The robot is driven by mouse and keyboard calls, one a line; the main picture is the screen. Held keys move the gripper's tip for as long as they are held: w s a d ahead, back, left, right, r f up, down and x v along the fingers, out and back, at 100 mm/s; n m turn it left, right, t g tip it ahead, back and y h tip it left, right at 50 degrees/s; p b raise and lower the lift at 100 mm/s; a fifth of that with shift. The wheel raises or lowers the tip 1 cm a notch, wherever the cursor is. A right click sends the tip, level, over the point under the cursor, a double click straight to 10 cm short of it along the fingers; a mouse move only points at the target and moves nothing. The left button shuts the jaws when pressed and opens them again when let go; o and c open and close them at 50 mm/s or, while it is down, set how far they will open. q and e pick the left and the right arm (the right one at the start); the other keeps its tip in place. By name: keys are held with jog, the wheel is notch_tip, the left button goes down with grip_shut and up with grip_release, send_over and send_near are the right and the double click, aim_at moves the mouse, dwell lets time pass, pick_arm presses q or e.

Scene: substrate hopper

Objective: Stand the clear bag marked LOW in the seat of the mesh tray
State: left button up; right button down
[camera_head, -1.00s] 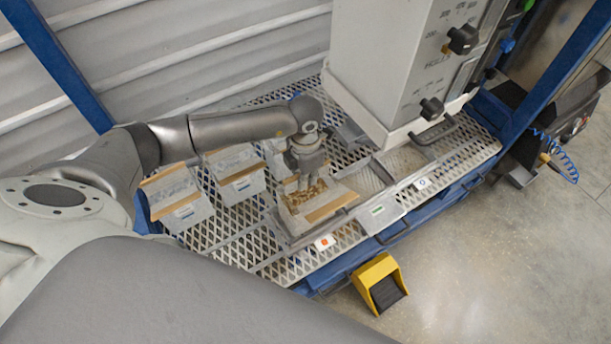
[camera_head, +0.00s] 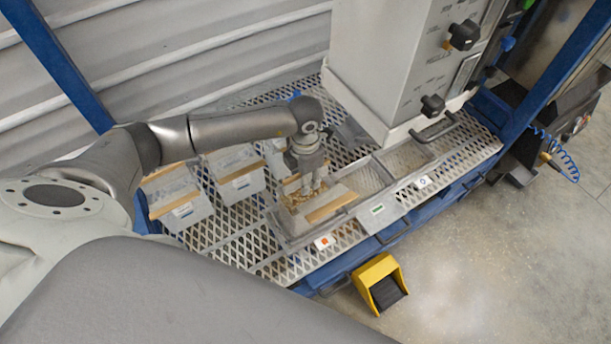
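The mesh tray (camera_head: 228,222) is a pale diamond-mesh deck with thin raised frames on it. A clear bag with brown contents and a tan strip (camera_head: 330,204) is at the framed place near the orange-marked tag, under my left gripper (camera_head: 303,184). The gripper points down with its fingertips at the bag's brown part. Its fingers blend with the bag, so their grip is unclear. Whether the bag rests fully inside the frame is unclear. Its marking is not readable. My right gripper is out of view.
Several other bags with tan strips, one at the left (camera_head: 180,196) and one beside it (camera_head: 238,180), stand along the tray's back left. A grey machine housing (camera_head: 385,70) overhangs the right. A yellow pedal (camera_head: 378,283) is on the floor in front.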

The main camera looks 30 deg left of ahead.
pick_arm(q)
jog(key=shift+s+f, duration=0.1)
notch_tip(320, 180, up, 12)
jog(key=shift+r, duration=0.1)
dwell(0.4)
